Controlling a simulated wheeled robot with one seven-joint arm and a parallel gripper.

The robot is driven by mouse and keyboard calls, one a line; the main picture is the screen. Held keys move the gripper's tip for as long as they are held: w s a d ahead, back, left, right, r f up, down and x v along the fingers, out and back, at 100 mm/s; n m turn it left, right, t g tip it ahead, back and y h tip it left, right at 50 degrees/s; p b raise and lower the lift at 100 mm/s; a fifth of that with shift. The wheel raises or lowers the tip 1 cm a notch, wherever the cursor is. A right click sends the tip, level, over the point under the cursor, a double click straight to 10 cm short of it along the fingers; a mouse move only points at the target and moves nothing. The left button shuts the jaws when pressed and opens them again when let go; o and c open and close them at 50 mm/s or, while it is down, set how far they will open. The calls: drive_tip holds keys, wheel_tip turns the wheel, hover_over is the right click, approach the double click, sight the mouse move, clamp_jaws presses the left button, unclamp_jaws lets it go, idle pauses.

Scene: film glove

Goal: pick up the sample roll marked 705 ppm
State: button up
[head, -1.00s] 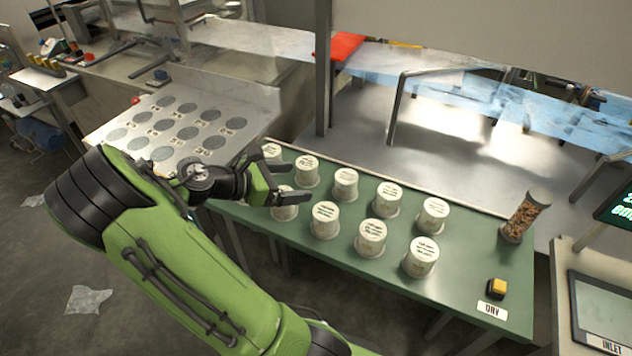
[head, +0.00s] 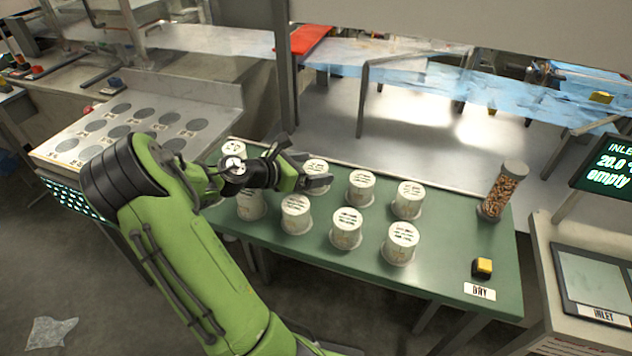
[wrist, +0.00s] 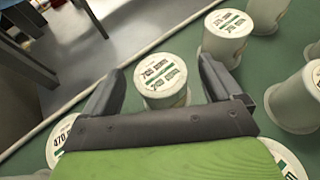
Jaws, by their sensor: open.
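Several white sample rolls with printed tops stand upright in two rows on a green table (head: 450,262). My gripper (head: 309,171) is open over the back row in the head view, at a roll (head: 316,169) partly hidden by its fingers. In the wrist view a roll (wrist: 163,82) stands between and just beyond the open fingers of my gripper (wrist: 160,78). Its label seems to read 705 ppm, though the print is small and blurred. The jaws do not hold it. A roll at lower left (wrist: 62,138) is marked 470.
Neighbouring rolls stand close: one (wrist: 226,34) at upper right in the wrist view, others (head: 361,188) along the rows. A metal plate with grey discs (head: 125,130) lies left.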

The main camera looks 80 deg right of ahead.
sight(310, 169)
drive_tip(key=c, duration=1.2)
wheel_tip(310, 169, up, 10)
drive_tip(key=p, duration=0.5)
drive_tip(key=shift+r, duration=0.1)
